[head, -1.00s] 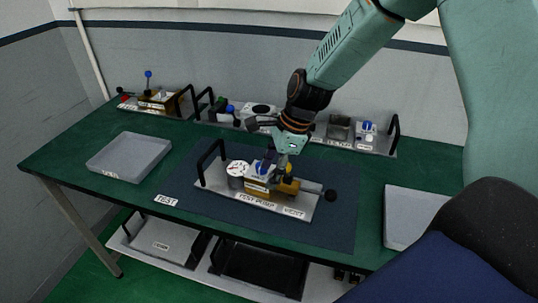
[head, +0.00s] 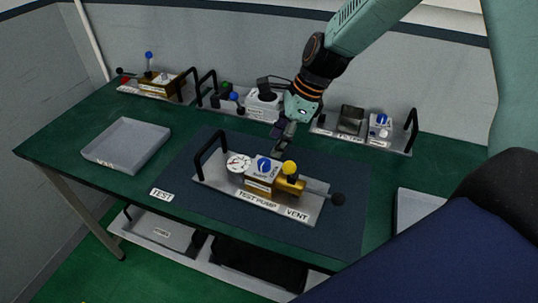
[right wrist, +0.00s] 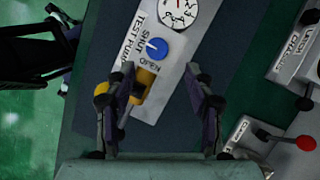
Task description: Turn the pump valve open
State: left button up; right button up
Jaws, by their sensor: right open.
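The test pump is a silver plate (head: 226,189) on the table with a gauge (head: 237,163). Its blue valve knob (head: 264,164) has a white mark and sits on a block labelled SHUT and OPEN; the knob also shows in the right wrist view (right wrist: 157,48). I cannot tell the exact setting. A yellow knob (head: 289,167) on a brass body stands beside it. My right gripper (head: 280,143) is open and empty, above and behind the pump; in the wrist view its fingers (right wrist: 160,72) are spread below the blue knob. A dark jointed part (right wrist: 66,24) may be my left gripper.
Other devices line the table's back. A grey tray (head: 125,145) stands at left, another (head: 414,207) at right. The dark mat (head: 345,225) is otherwise clear.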

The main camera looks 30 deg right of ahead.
aim_at(265, 161)
jog(key=x, duration=0.2)
jog(key=b+x, duration=0.1)
jog(key=x, duration=0.1)
jog(key=b+x, duration=0.1)
jog(key=x, duration=0.1)
jog(key=shift+s+a+f, duration=0.1)
jog(key=shift+s+a, duration=0.05)
jog(key=shift+s, duration=0.1)
jog(key=shift+w+f, duration=0.15)
jog(key=shift+f, duration=0.1)
jog(key=shift+w+a+f, duration=0.1)
jog(key=shift+a, duration=0.15)
jog(key=shift+c, duration=0.2)
jog(key=shift+s, duration=0.2)
jog(key=shift+c, duration=0.7)
jog(key=shift+w+d, duration=0.1)
jog(key=shift+d, duration=0.1)
jog(key=c, duration=0.5)
jog(key=shift+a, duration=0.15)
grip_shut()
